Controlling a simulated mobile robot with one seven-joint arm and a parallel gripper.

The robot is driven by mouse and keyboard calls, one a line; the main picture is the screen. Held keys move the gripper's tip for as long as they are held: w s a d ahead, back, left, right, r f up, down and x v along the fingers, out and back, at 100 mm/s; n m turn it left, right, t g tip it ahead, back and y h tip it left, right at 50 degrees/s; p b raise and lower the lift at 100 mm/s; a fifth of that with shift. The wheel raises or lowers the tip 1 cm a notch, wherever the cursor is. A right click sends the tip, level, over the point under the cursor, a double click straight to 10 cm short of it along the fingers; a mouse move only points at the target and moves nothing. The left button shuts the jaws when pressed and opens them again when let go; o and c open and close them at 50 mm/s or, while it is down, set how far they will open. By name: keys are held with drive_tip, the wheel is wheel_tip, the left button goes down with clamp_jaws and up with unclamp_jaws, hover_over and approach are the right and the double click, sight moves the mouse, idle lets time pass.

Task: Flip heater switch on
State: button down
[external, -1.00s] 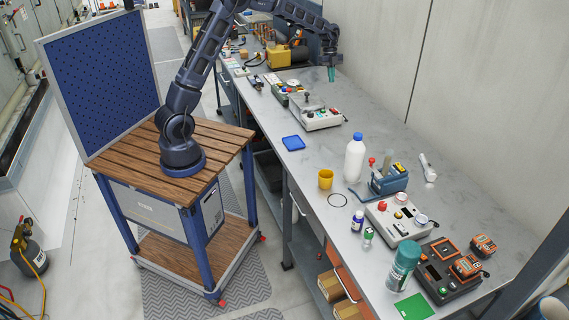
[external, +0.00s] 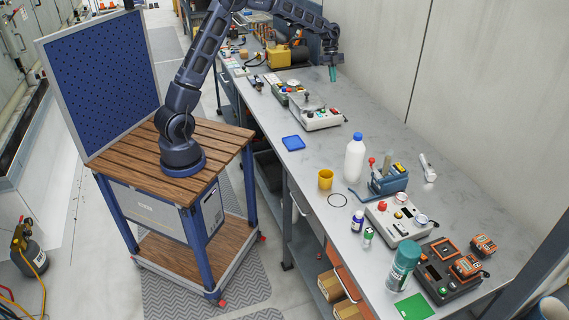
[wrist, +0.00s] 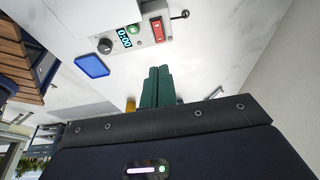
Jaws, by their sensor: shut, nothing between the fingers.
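A white control box (external: 322,119) stands on the grey workbench in the external view. In the wrist view its panel (wrist: 120,46) shows at the top, with a black knob, a green button, a lit display and a red rocker switch (wrist: 157,30). A lever with a black ball sticks out beside the panel. No label marking the heater switch is readable, and I cannot tell the rocker's position. My gripper (external: 332,74) points down above the bench, behind the box and apart from it. Its green fingers (wrist: 157,87) are together and empty.
A blue tray (external: 293,143) lies in front of the box. A white bottle (external: 355,158), a yellow cup (external: 325,179) and another control box (external: 397,221) stand nearer the camera. A wall (external: 460,90) runs along the bench's right side. The bench right of the box is clear.

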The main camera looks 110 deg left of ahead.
sight(335, 111)
drive_tip(key=x, duration=1.4)
drive_tip(key=shift+d, duration=0.1)
drive_tip(key=shift+w+d+f, duration=0.1)
drive_tip(key=shift+w+f, duration=0.05)
idle(0.3)
drive_tip(key=shift+s+a, duration=0.65)
idle(0.3)
